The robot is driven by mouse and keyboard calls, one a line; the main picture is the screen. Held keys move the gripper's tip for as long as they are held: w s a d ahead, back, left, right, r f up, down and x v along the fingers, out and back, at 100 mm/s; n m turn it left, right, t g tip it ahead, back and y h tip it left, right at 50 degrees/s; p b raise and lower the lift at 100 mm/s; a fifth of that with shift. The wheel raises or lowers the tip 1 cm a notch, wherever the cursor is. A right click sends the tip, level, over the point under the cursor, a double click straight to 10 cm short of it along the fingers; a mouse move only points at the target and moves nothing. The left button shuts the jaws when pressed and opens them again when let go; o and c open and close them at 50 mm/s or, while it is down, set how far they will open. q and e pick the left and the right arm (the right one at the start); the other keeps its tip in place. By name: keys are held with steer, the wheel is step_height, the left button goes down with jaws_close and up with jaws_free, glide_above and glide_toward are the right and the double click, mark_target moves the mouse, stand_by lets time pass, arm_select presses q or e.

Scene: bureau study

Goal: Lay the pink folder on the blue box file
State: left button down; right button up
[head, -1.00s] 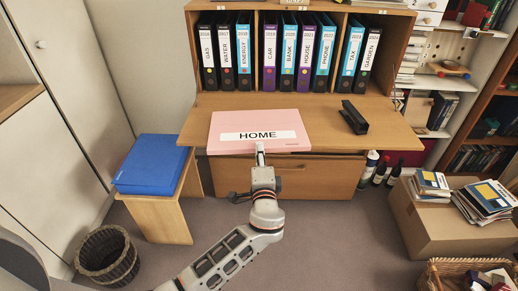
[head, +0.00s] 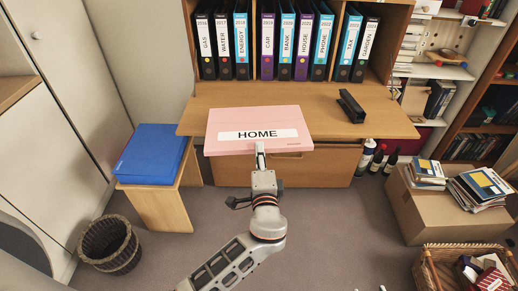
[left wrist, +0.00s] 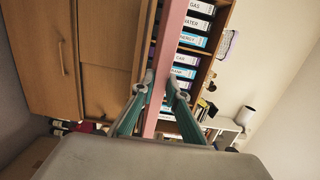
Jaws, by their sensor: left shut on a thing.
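The pink folder (head: 240,120), labelled HOME, is at the front of the bureau's writing flap and its near edge overhangs the front. I cannot tell whether it touches the flap or is slightly raised. My left gripper (head: 260,150) is shut on the middle of its near edge. In the left wrist view the two fingers (left wrist: 160,82) clasp the folder (left wrist: 169,40), seen edge-on. The blue box file (head: 152,153) lies flat on a small wooden stool (head: 163,208), left of the folder and lower than the flap. Its top is bare.
A black stapler-like object (head: 351,106) lies on the flap (head: 385,122), right of the folder. A wicker bin (head: 109,244) stands front left. A cardboard box (head: 425,215) with books and a basket (head: 432,275) stand right. Small pale tips, possibly my right gripper, show at the bottom edge.

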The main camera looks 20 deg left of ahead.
arm_select(q)
steer(key=shift+s+d+r, duration=0.15)
steer(key=shift+s+r, duration=0.2)
steer(key=shift+s, duration=0.05)
